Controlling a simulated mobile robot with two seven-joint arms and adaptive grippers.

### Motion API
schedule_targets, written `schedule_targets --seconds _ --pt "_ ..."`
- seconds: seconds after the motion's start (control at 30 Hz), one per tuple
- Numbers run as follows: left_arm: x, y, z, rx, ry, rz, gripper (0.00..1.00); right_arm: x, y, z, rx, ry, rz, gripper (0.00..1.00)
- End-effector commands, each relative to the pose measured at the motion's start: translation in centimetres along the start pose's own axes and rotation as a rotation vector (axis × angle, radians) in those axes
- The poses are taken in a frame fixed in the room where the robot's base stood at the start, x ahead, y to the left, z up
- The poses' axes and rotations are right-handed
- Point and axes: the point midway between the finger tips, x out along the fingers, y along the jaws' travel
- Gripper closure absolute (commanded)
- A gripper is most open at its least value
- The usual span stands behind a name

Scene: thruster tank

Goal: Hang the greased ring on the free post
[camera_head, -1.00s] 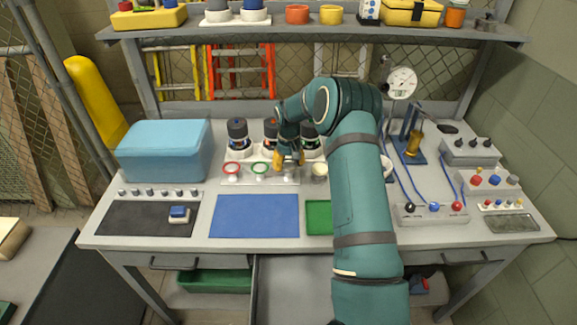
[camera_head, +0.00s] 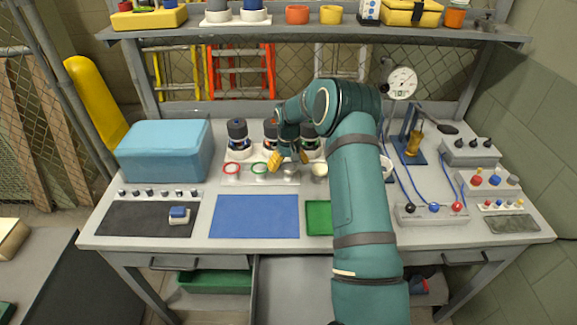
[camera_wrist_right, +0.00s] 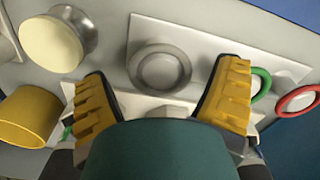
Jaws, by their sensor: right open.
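My right gripper (camera_head: 288,160) is open, its yellow fingers spread above the pale plate (camera_head: 245,179) at the back middle of the bench. In the wrist view the gripper (camera_wrist_right: 163,92) has nothing between its fingers; a grey ring-shaped piece (camera_wrist_right: 160,68) lies just beyond them. A green ring (camera_head: 260,168) and a red ring (camera_head: 231,169) lie to its left in the head view; both also show at the right of the wrist view, the green ring (camera_wrist_right: 261,84) partly behind a finger. I cannot tell which ring is greased, nor make out a free post. My left gripper is out of view.
A cream-topped pot (camera_head: 319,170) stands close to the gripper's right. Several dark-capped units (camera_head: 237,134) stand behind the plate. A blue box (camera_head: 165,150) is at left, a gauge (camera_head: 402,82) at back right. The blue mat (camera_head: 254,216) in front is clear.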

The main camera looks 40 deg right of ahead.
Motion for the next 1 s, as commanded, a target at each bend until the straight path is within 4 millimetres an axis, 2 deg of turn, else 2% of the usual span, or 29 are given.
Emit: schedule_targets --seconds 0.3,0.5,0.7,1.0 --pt "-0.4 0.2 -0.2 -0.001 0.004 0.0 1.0 -6.3 0.0 -0.1 0.0 0.006 0.001 0.12" --pt "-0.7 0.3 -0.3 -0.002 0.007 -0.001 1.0 -9.8 0.0 -0.1 0.0 0.004 0.0 0.12" --pt "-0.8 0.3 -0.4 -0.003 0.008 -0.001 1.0 -11.4 0.0 0.0 0.0 0.002 0.0 0.12" --pt "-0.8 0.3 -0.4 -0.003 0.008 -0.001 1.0 -11.6 0.0 0.0 0.0 0.002 0.0 0.12"
